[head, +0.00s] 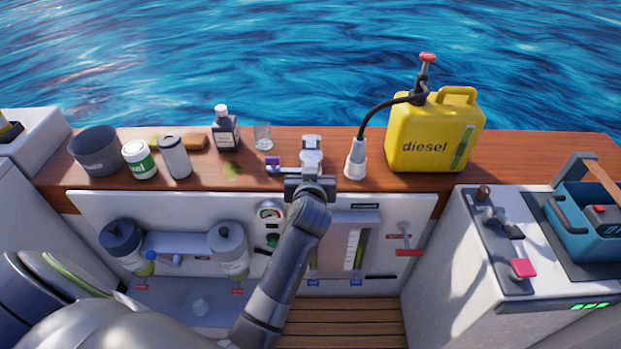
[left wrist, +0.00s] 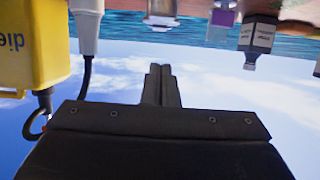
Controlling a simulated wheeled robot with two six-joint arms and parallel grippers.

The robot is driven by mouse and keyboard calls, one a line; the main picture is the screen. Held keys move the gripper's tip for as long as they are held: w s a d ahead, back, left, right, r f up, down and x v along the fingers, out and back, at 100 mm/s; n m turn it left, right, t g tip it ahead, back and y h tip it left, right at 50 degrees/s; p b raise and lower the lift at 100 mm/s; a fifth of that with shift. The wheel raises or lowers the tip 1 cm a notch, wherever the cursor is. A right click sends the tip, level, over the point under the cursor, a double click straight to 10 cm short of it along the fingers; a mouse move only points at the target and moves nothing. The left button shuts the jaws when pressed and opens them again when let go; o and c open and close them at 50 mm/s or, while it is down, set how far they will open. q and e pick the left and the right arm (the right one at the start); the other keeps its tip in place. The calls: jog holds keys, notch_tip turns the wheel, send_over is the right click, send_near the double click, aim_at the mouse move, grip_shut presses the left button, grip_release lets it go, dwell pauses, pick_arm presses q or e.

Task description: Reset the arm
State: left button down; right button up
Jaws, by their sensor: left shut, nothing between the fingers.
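My left arm comes up from the bottom of the head view, and its gripper (head: 311,187) is at the front edge of the wooden counter (head: 350,180), in front of a silver fitting (head: 312,150). In the left wrist view, which is upside down, the two dark fingers (left wrist: 160,75) are together with nothing between them. The silver fitting (left wrist: 160,10) appears beyond the fingertips, apart from them. My right gripper is in neither view.
A yellow diesel can (head: 425,135) and a white nozzle holder (head: 356,160), joined by a black hose, stand right of the gripper. Bottles, cans and a glass (head: 263,137) stand to its left. Below is a panel with gauges (head: 270,212) and a red-handled valve (head: 405,250).

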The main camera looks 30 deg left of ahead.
pick_arm(q)
jog(key=s+f+m+g+h, duration=0.15)
jog(key=s+f, duration=0.35)
jog(key=f, duration=0.6)
jog(key=s+d+f+m+g+h, duration=0.15)
jog(key=s+f, duration=0.35)
jog(key=f, duration=0.6)
jog(key=s+f+m+g+h, duration=0.1)
jog(key=s+f+g, duration=0.1)
jog(key=s+f, duration=0.65)
jog(key=s+a+f+g, duration=0.2)
jog(key=s+f, duration=0.4)
jog(key=s, duration=0.4)
jog(key=s+a+f+g, duration=0.2)
jog(key=s+f, duration=0.5)
jog(key=s, duration=0.4)
jog(key=s+a+f+g+h, duration=0.1)
jog(key=s+a+f+g, duration=0.1)
jog(key=s+f, duration=0.4)
jog(key=s, duration=0.5)
jog(key=shift+s+f+g, duration=0.25)
jog(key=shift+f+g, duration=0.05)
